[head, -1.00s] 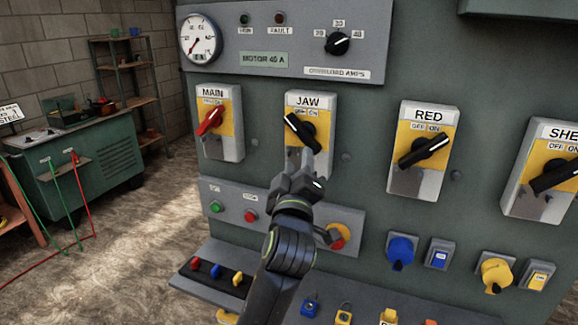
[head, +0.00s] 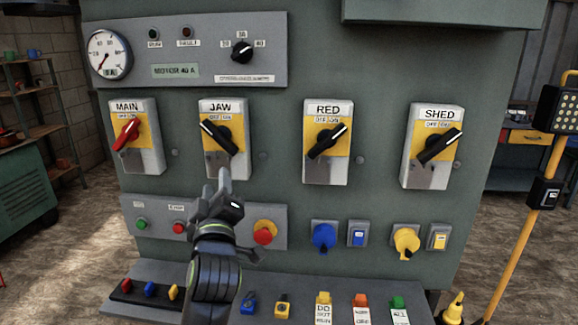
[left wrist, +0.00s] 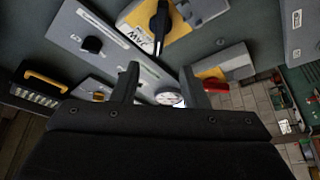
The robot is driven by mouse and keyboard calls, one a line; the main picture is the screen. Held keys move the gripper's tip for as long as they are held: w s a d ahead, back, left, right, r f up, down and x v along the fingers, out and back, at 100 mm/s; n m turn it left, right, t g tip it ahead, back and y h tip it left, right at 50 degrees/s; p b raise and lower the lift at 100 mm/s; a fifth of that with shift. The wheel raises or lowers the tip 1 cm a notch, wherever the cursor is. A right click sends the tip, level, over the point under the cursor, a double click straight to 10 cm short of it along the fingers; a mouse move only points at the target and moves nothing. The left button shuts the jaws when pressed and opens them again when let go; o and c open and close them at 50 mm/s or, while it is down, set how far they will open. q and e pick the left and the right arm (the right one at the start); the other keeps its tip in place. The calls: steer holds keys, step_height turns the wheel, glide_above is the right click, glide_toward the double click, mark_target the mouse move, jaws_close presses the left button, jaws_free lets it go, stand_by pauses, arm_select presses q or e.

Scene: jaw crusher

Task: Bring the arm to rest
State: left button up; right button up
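My left gripper (head: 224,182) stands in front of the grey panel, just below the JAW switch box (head: 226,158). In the left wrist view its two fingers (left wrist: 158,84) are apart with nothing between them. The JAW switch's black handle (head: 217,134) slants to the upper left, and no finger appears to be on it. The JAW box (left wrist: 137,17) shows at the top of the left wrist view. My right gripper is not in view.
The MAIN box (head: 146,158) has a red handle. The RED (head: 328,172) and SHED (head: 428,176) handles slant to the upper right. A red-on-yellow knob (head: 264,234) is close right of my gripper. A sloped shelf with tags and coloured pieces (head: 400,285) lies below.

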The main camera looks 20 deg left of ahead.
arm_select(q)
steer(key=s+a+f+m+g+h, duration=0.2)
steer(key=s+f+m+g, duration=0.3)
steer(key=f, duration=0.8)
steer(key=s+a+f+m+g+h, duration=0.1)
steer(key=s+f+m+g+h, duration=0.15)
steer(key=s+f, duration=0.8)
steer(key=s+d+f+m+g+h, duration=0.25)
steer(key=s+f+m+g, duration=0.5)
steer(key=s+f, duration=0.9)
step_height(320, 180, down, 22)
steer(key=s+a+f+g, duration=0.1)
steer(key=a, duration=0.1)
steer(key=s+d+f+g+h, duration=0.1)
steer(key=s+f, duration=1.4)
steer(key=shift+f+n+g, duration=0.3)
steer(key=shift+f+n, duration=0.05)
steer(key=shift+n, duration=0.05)
steer(key=shift+s, duration=0.1)
